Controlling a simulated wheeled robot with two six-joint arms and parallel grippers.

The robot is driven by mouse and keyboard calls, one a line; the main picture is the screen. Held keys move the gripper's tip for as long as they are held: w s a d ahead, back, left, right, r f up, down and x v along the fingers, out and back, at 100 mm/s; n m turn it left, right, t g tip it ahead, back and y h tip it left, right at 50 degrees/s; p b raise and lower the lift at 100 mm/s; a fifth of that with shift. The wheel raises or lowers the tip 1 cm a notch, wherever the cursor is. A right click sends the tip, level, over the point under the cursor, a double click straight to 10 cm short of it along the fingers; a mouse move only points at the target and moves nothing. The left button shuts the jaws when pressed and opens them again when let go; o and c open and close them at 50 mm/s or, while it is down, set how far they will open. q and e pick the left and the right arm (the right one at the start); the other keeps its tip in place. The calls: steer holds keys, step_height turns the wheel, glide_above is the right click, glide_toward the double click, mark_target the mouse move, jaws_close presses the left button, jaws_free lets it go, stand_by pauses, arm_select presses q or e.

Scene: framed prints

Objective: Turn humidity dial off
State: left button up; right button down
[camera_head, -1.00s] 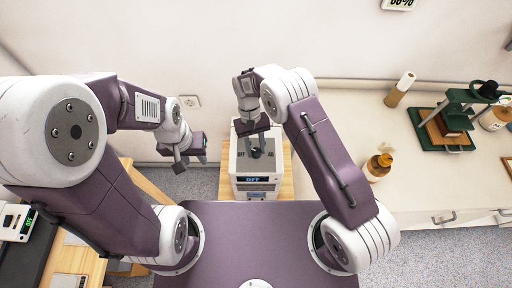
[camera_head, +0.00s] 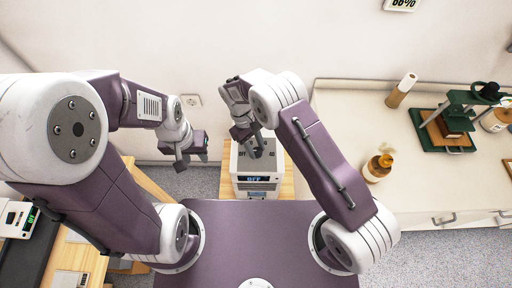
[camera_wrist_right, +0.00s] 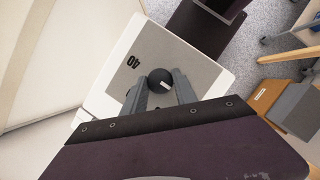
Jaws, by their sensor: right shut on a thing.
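The white humidifier box (camera_head: 240,186) stands on a small wooden table in the middle of the head view. Its front display (camera_head: 257,179) reads OFF. The black humidity dial (camera_wrist_right: 160,76) sits on the box's grey top plate, with a "40" printed near it and a white mark on the knob. My right gripper (camera_head: 254,152) reaches down to the dial. In the right wrist view its two fingers (camera_wrist_right: 162,92) are on either side of the knob, closed on it. My left gripper (camera_head: 192,162) hangs left of the box, away from it; its finger gap is unclear.
A wall display (camera_head: 401,4) shows a percentage. Another white device (camera_head: 18,219) is at lower left.

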stand_by(0.3)
steer(key=c, duration=1)
jaws_free()
steer(key=b+v, duration=0.1)
steer(key=v, duration=0.8)
steer(key=shift+r, duration=0.1)
